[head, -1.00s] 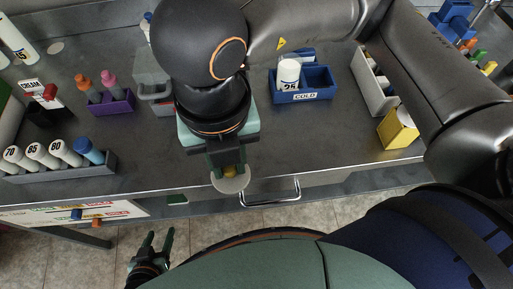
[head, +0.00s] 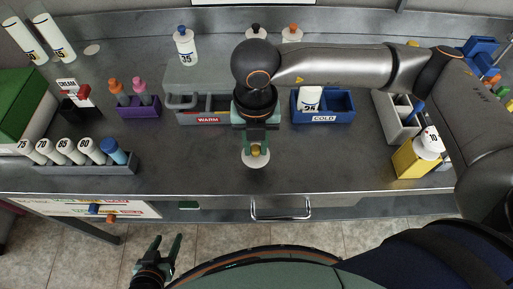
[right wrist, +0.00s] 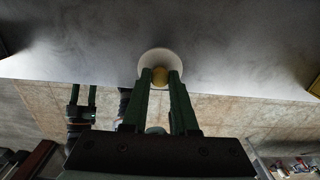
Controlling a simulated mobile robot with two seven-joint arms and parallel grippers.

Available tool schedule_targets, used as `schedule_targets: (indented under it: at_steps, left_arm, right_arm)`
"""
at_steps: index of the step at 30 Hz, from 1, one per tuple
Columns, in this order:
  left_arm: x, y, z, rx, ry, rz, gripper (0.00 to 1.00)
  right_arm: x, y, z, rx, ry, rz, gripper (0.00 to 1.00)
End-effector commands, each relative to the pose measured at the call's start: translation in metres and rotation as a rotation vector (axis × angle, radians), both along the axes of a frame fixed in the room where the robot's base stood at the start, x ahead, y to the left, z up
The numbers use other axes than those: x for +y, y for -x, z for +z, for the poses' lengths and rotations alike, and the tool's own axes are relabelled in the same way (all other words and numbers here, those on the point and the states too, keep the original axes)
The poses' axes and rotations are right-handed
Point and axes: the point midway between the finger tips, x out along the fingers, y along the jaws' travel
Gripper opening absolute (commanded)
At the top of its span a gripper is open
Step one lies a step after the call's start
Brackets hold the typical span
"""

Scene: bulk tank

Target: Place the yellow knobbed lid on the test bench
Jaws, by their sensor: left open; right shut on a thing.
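The lid (head: 256,161) is a pale round disc with a yellow knob on top. My right gripper (head: 256,147) is shut on that knob, and the lid also shows in the right wrist view (right wrist: 160,57) between the fingertips. The lid is over the front part of the grey metal test bench (head: 330,165), inside its front edge; I cannot tell whether it touches the surface. My left gripper (head: 165,243) is open and empty, low in front of the bench.
Behind the lid stand a grey WARM holder (head: 208,120) and a blue COLD holder (head: 323,117) with a white bottle. A rack of several bottles (head: 80,168) is at left, a yellow holder (head: 414,160) at right. The bench beside the lid is clear. A handle (head: 281,209) juts out in front.

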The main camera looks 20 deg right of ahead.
Motion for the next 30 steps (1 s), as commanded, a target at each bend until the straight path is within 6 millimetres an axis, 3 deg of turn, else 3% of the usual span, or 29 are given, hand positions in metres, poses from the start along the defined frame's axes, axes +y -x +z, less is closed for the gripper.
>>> schedule_targets:
  at_steps: [5,12,23,24,30]
  left_arm:
    - [0.0,0.0,0.001,0.001,0.0,0.0,0.57]
    - [0.0,0.0,0.002,0.001,0.0,-0.001,0.57]
    - [0.0,0.0,-0.003,0.001,0.0,-0.001,0.57]
    - [-0.001,0.0,-0.002,0.001,0.0,-0.001,0.57]
    - [-0.001,0.0,-0.001,0.001,0.0,-0.001,0.57]
  right_arm:
    - [-0.004,-0.007,-0.011,0.002,0.002,-0.002,0.0]
    - [-0.004,-0.008,-0.042,0.001,0.001,0.0,0.0]
    - [-0.004,-0.008,-0.046,0.0,0.0,0.0,0.0]
    - [-0.004,-0.008,-0.045,-0.001,0.0,0.0,0.29]
    - [-0.004,-0.008,-0.045,0.0,0.0,0.0,0.51]
